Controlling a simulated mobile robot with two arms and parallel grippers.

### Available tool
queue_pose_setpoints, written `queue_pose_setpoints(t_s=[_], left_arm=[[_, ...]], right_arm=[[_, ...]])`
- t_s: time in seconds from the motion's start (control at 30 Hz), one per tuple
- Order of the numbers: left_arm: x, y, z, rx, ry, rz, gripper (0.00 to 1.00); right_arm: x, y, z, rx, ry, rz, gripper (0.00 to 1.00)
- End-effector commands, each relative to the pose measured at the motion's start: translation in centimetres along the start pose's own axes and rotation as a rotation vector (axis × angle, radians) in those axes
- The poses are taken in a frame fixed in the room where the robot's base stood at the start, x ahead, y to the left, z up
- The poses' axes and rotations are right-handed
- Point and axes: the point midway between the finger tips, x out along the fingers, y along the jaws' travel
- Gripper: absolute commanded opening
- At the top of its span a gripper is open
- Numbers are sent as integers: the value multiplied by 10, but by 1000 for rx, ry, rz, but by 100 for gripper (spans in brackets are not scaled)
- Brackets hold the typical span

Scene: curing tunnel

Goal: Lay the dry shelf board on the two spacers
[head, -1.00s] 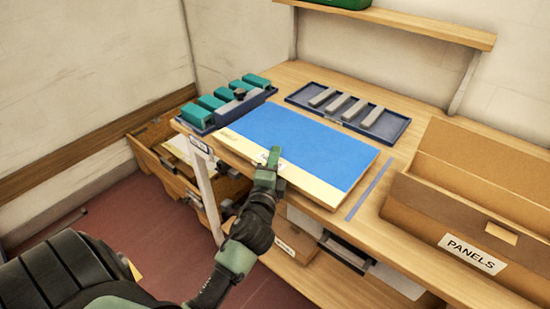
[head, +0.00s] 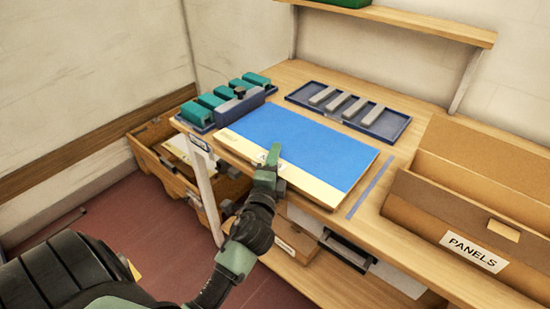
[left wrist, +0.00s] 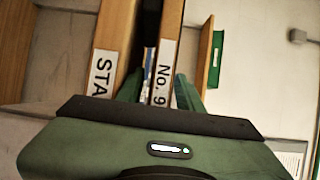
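The shelf board, blue on top with a bare pale front strip (head: 300,180), lies flat over the near bench top. In the left wrist view its edge bears a "No. 9" label (left wrist: 164,80). My left gripper (head: 273,158) is at the middle of the board's front edge. In the left wrist view its green fingers (left wrist: 160,85) stand on either side of that edge, with a narrow gap at one finger. Several grey bars (head: 354,108) lie in a blue tray (head: 400,133) behind the board; no spacers show under the board. My right gripper is not in view.
A blue tray with teal blocks (head: 211,102) and a dark grey block (head: 238,107) sits at the board's left. A cardboard "PANELS" box (head: 420,215) stands at the right, past a blue line (head: 370,190). A shelf (head: 400,18) hangs above.

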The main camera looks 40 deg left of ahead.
Motion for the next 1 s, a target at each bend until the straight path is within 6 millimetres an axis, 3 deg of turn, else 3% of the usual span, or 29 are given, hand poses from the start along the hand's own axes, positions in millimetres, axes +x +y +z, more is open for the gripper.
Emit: queue_pose_setpoints(t_s=[0.23,0.5,0.7,1.0], left_arm=[[-8,9,0,3,-2,16,42],[-53,8,0,-1,-2,15,42],[-76,5,0,0,-1,9,42],[-79,2,0,0,0,3,42]], right_arm=[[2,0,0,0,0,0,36],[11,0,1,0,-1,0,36],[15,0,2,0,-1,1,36],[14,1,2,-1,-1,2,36]])
